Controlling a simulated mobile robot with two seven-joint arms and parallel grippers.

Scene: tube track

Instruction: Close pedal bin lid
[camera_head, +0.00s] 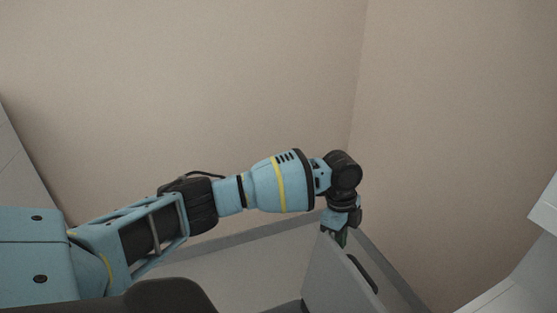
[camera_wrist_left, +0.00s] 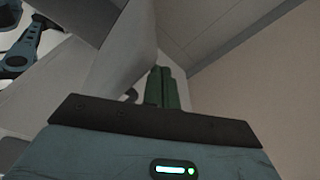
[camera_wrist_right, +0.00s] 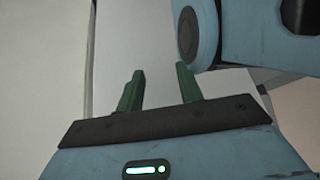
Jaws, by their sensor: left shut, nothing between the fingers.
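A light grey panel (camera_head: 335,275) with a dark slot along its edge stands at the lower middle right of the head view. It looks like part of the pedal bin, but I cannot tell lid from body. My left gripper (camera_head: 341,239) is shut and empty, pointing down at the panel's top edge. Its green fingers are together in the left wrist view (camera_wrist_left: 161,87), close beside a grey panel (camera_wrist_left: 125,50); contact is unclear. My right gripper (camera_wrist_right: 158,88) shows only in the right wrist view, with its green fingers apart and nothing between them.
Beige walls (camera_head: 200,90) meet in a corner behind the panel, with a grey skirting strip (camera_head: 395,275) along the floor. White furniture (camera_head: 520,285) stands at the right edge. Pale floor (camera_head: 240,275) lies left of the panel.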

